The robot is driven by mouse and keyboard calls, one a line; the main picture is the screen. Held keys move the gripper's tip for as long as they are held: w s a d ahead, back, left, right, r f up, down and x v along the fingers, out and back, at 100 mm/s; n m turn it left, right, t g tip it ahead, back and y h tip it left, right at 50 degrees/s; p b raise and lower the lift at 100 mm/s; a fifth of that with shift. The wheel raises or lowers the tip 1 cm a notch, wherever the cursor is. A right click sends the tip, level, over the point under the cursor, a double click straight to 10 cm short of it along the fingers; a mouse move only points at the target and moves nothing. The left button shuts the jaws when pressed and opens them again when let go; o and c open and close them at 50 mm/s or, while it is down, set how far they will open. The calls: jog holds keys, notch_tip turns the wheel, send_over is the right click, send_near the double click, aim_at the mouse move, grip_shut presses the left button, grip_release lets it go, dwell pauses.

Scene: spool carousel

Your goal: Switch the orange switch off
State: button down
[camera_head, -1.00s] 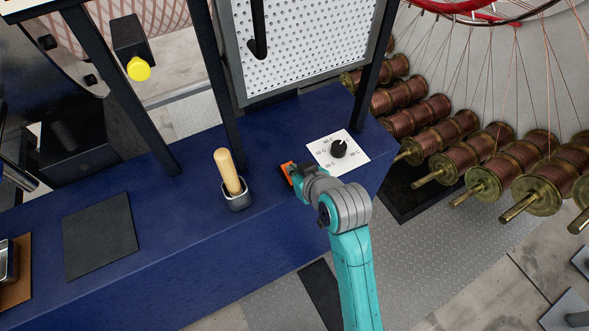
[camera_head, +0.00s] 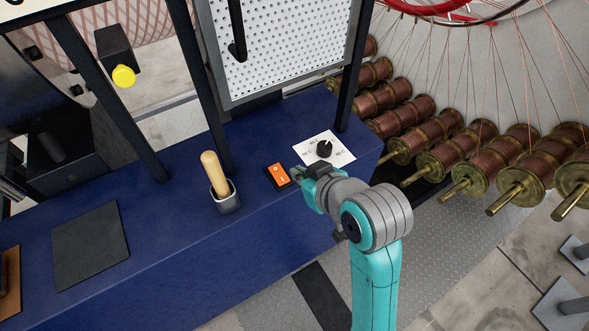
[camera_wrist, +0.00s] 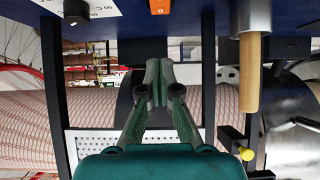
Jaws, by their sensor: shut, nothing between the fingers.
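The orange rocker switch (camera_head: 278,174) sits in a dark frame on the blue bench top, with its marks uncovered. I cannot tell which end of the rocker is pressed. The switch also shows at the top edge of the wrist view (camera_wrist: 160,6), partly cut off. My gripper (camera_head: 306,176) is just right of the switch in the head view, apart from it. In the wrist view its fingertips (camera_wrist: 159,66) are together with nothing between them.
A white dial plate with a black knob (camera_head: 325,149) lies just behind my gripper. A wooden handle (camera_head: 214,172) stands in a metal cup left of the switch. A black post and perforated panel (camera_head: 280,45) rise behind. Copper spools (camera_head: 440,163) stand at the right.

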jog(key=shift+r, duration=0.1)
dwell(0.3)
jog(key=shift+w+a+r, duration=0.15)
jog(key=shift+w+a, duration=0.25)
jog(key=shift+w, duration=0.05)
send_near(273, 165)
jog(key=w, duration=0.1)
jog(key=w+a, duration=0.2)
jog(key=shift+r, duration=0.3)
jog(key=f, duration=0.3)
jog(key=shift+w+a+f, duration=0.1)
jog(key=shift+w+a, duration=0.2)
jog(key=shift+w, duration=0.1)
jog(key=shift+w+f, duration=0.1)
jog(key=shift+f, duration=0.45)
